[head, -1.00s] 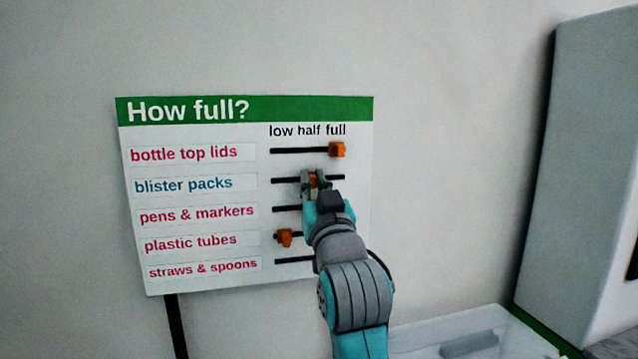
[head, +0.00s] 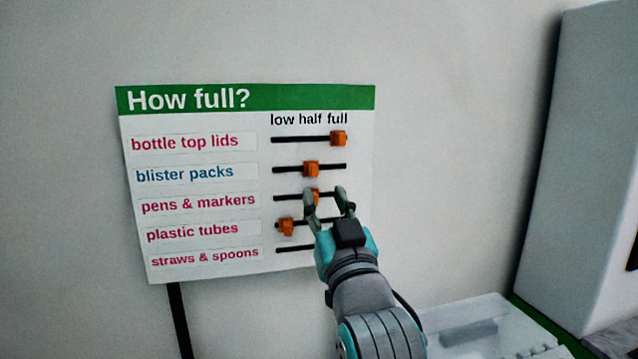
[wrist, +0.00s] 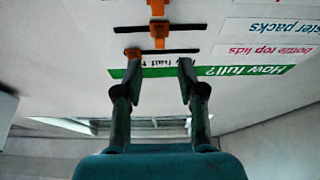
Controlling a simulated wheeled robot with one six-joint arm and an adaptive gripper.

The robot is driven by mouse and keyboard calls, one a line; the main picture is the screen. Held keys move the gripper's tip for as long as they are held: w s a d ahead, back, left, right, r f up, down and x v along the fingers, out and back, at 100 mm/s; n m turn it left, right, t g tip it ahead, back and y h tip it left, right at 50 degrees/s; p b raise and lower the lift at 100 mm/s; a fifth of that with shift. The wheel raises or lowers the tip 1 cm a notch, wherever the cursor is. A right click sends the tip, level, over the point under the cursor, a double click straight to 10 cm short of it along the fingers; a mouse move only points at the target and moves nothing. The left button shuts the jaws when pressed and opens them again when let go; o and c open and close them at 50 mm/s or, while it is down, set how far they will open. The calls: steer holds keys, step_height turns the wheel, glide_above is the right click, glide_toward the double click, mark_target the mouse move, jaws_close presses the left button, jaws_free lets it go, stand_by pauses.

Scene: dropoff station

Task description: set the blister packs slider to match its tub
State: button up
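The blister packs slider (head: 311,169) is an orange block at the middle of its black track, under "half", on the "How full?" board (head: 190,270). It also shows in the wrist view (wrist: 159,32), where the board appears upside down. My gripper (head: 326,195) is open and empty, its fingers spread. In the head view it stands in front of the board, overlapping the pens & markers row below the blister packs row. In the wrist view my gripper (wrist: 159,72) has nothing between its fingers. No tub labelled blister packs can be made out.
The bottle top lids slider (head: 338,138) is at full. The pens & markers slider (head: 316,197) is partly hidden by a finger. The plastic tubes slider (head: 286,226) is near low. A clear bin (head: 430,318) and a tall grey cabinet (head: 580,130) stand at right.

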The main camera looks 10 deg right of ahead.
steer(key=shift+v, duration=2)
steer(key=s+d+f+g, duration=0.1)
steer(key=s+f, duration=0.3)
steer(key=f, duration=0.7)
steer(key=s+d+f+n+g, duration=0.15)
steer(key=s+f, duration=0.25)
steer(key=f, duration=0.8)
steer(key=s+f+m+g, duration=0.1)
steer(key=s+f, duration=0.4)
steer(key=f, duration=0.6)
steer(key=s+f+g, duration=0.1)
steer(key=s+f, duration=0.3)
steer(key=s, duration=0.6)
steer(key=s+d+f+g, duration=0.1)
steer(key=s+f, duration=0.2)
steer(key=s, duration=0.6)
steer(key=s+d+f+g, duration=0.1)
steer(key=s+f, duration=0.3)
steer(key=s, duration=0.6)
steer(key=shift+s+d+f+g, duration=0.25)
steer(key=shift+s+f+g, duration=0.1)
steer(key=shift+g, duration=0.2)
